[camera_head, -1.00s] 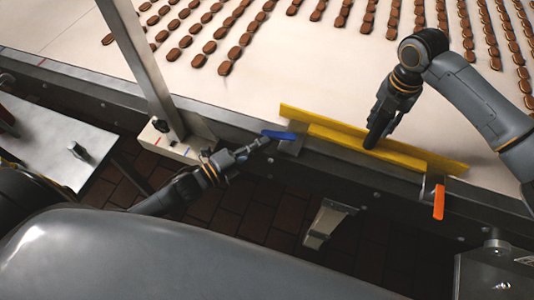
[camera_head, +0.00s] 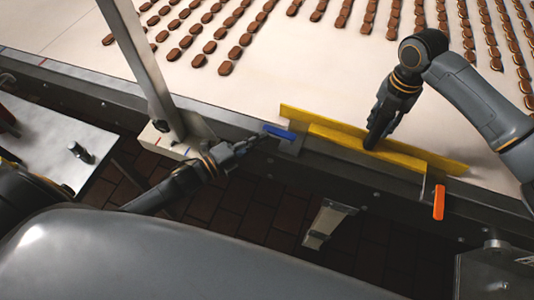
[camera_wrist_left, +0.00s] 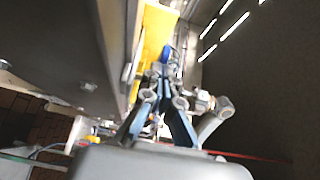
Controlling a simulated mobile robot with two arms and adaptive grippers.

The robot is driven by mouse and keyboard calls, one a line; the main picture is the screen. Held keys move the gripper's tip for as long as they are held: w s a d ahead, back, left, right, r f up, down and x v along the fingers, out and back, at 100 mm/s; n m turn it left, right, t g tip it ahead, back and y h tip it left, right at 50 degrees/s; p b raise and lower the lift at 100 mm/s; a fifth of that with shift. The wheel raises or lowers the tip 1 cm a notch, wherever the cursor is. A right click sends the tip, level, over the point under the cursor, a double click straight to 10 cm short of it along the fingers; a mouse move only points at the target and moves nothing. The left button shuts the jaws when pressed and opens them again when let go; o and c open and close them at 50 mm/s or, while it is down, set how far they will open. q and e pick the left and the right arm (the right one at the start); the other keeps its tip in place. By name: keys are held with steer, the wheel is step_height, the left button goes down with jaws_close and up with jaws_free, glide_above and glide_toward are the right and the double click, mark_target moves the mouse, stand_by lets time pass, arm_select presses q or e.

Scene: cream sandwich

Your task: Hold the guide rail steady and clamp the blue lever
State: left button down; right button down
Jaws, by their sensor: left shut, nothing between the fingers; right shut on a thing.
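The yellow guide rail (camera_head: 420,161) lies along the conveyor's near edge in the head view. My right gripper (camera_head: 373,140) points down and is shut on the rail near its middle. The blue lever (camera_head: 280,132) sits on a bracket at the rail's left end. My left gripper (camera_head: 258,138) is shut and empty, with its tips at the lever's left end; I cannot tell whether they touch. In the left wrist view the blue lever (camera_wrist_left: 167,52) shows just beyond the fingertips (camera_wrist_left: 163,72), beside the yellow rail (camera_wrist_left: 155,35).
An orange lever (camera_head: 438,202) hangs down at the rail's right end. Rows of brown biscuits (camera_head: 228,68) lie on the pale belt (camera_head: 290,75). A slanted metal post (camera_head: 145,70) rises left of my left gripper. A metal table (camera_head: 45,150) stands at the left.

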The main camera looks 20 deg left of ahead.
arm_select(q)
steer(key=shift+a, duration=0.1)
steer(key=v, duration=1.3)
steer(key=shift+a, duration=0.1)
arm_select(e)
steer(key=c, duration=0.9)
jaws_free()
